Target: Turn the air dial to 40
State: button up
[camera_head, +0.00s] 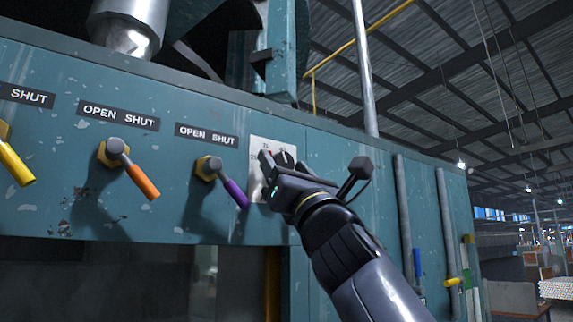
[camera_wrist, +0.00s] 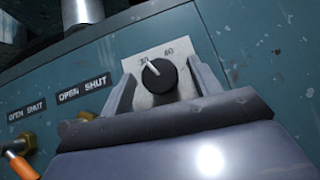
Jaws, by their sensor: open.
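The air dial (camera_wrist: 162,77) is a round black knob with a white pointer on a pale plate (camera_wrist: 133,67). The pointer leans up and left, close to the left of two small printed numbers; the digits are too small to read surely. The plate (camera_head: 258,150) also shows in the head view, with my gripper covering much of it. My gripper (camera_head: 275,160) is open in front of the dial. In the wrist view its two fingers stand left and right of the knob, with gaps, and its body hides the plate's lower part.
Left of the dial on the teal panel (camera_head: 60,75) are levers with purple (camera_head: 235,194), orange (camera_head: 143,182) and yellow (camera_head: 16,165) handles under OPEN SHUT labels. Vertical pipes (camera_head: 403,215) run down the panel at right. The space beyond its right edge is open.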

jog(key=c, duration=1)
